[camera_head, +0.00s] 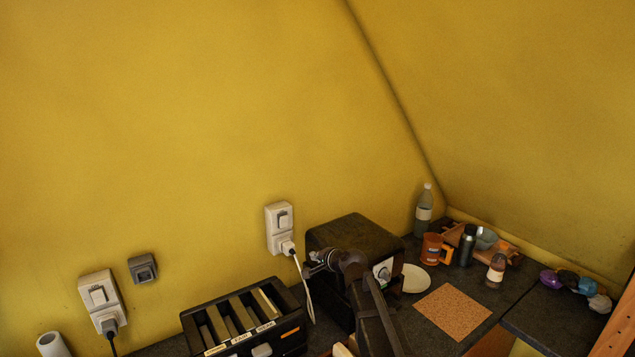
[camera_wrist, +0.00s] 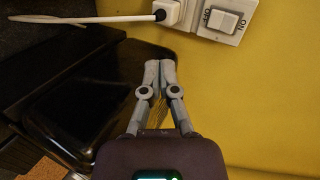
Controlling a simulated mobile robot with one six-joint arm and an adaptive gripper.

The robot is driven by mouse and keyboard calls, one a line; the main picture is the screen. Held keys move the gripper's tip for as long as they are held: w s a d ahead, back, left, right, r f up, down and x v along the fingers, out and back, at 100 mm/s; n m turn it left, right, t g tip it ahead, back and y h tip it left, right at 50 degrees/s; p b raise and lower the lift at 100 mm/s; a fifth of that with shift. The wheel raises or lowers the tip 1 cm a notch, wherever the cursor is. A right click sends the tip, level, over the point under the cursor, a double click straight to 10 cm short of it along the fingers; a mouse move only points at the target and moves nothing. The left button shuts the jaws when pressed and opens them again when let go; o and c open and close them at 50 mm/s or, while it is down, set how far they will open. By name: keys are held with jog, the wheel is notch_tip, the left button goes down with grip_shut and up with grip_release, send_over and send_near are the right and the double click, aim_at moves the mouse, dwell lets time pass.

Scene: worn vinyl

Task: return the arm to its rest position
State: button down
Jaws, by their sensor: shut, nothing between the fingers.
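My arm (camera_head: 372,292) rises from the bottom of the head view, in front of the dark box-shaped appliance. My gripper (camera_head: 316,264) is at the upper left end of the arm, close to the yellow wall and beside the dark appliance. In the wrist view my gripper (camera_wrist: 160,68) has its two grey fingertips together with nothing between them. The fingers point toward the wall, below the switched socket in that picture. The lower part of my arm is cut off by the head view's bottom edge.
The dark appliance (camera_head: 345,232) stands close by. A white socket (camera_head: 280,224) with a plugged white cord (camera_head: 303,277) is near my gripper. A black slotted unit (camera_head: 245,318) stands left.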

jog(key=s+d+f+n+g+h+b, duration=0.1)
jog(key=s+d+f+n+g+b, duration=0.1)
jog(key=s+f, duration=0.2)
jog(key=s+d+f+n+g+h+b, duration=0.1)
jog(key=s+d+f+n+b, duration=0.1)
jog(key=s+f, duration=0.3)
jog(key=s+d+f+n+g+h+b, duration=0.1)
jog(key=s+d+f+n+g+b, duration=0.1)
jog(key=s+d+f, duration=0.2)
jog(key=shift+s+d+f+g, duration=0.15)
jog(key=shift+s+f, duration=0.15)
jog(key=shift+s, duration=0.15)
jog(key=shift+s+d+f+g, duration=0.15)
jog(key=shift+s+f, duration=0.15)
jog(key=shift+s, duration=0.15)
jog(key=s+d+f+n+g+h+b, duration=0.1)
jog(key=s+d+f+g+h+b, duration=0.1)
jog(key=s+d, duration=0.3)
jog(key=s+d+f+n+g+h+b, duration=0.2)
jog(key=s+d+f, duration=0.2)
jog(key=s, duration=0.5)
jog(key=shift+s+d+f+g+h, duration=0.3)
jog(key=shift+d+f+g, duration=0.1)
jog(key=shift+f, duration=0.3)
jog(key=shift+a, duration=0.1)
